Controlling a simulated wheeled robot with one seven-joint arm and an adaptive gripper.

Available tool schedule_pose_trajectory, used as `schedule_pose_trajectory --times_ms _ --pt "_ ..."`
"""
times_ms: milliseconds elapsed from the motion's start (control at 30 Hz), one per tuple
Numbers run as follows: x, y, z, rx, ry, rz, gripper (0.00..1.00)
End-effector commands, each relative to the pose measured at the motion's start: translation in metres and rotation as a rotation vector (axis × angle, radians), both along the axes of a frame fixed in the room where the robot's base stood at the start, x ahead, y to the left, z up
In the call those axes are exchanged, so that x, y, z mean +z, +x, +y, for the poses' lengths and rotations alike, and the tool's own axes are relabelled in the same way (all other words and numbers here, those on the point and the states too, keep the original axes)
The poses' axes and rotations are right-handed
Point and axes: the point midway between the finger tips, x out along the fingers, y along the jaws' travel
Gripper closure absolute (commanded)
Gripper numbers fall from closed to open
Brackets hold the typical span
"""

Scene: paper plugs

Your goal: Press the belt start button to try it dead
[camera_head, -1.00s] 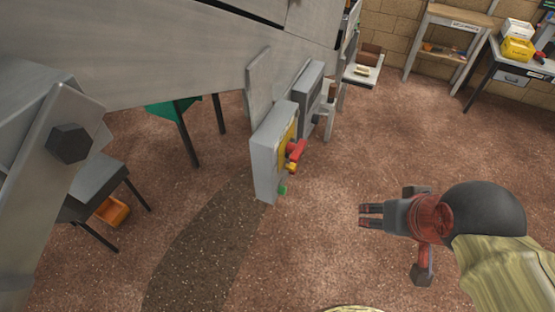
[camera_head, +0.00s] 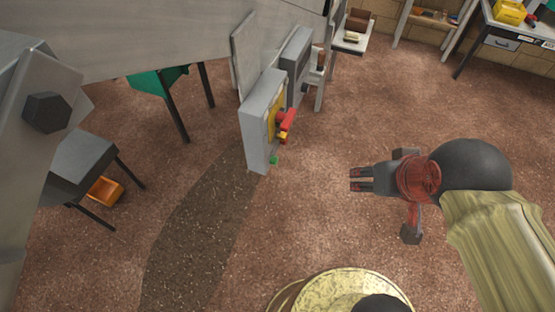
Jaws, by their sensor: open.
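A small green button (camera_head: 273,160) sticks out low on the front of a grey control box (camera_head: 256,125). I take it for the belt start button; its face is seen only from the side. Higher on the same box is a red handle (camera_head: 287,120) on a yellow plate (camera_head: 273,112). My gripper (camera_head: 355,180) is to the right of the box, its fingers pointing left toward it. The fingers are apart, with nothing between them. A clear gap of floor shows between fingertips and button in the picture.
A second grey box (camera_head: 298,65) stands behind the first. The large grey metal machine (camera_head: 150,40) fills the upper left. A grey stand (camera_head: 80,170) with an orange bin (camera_head: 105,191) is at left. Open brown floor (camera_head: 330,240) lies around my gripper.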

Motion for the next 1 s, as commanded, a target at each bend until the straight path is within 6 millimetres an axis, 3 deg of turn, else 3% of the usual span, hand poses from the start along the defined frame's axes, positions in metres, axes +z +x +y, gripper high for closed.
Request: schedule_pose_trajectory --times_ms 333,1000 --pt "0.0 0.0 0.0 0.0 0.0 0.0 0.52" --pt "0.0 0.0 0.0 0.0 0.0 0.0 0.9"
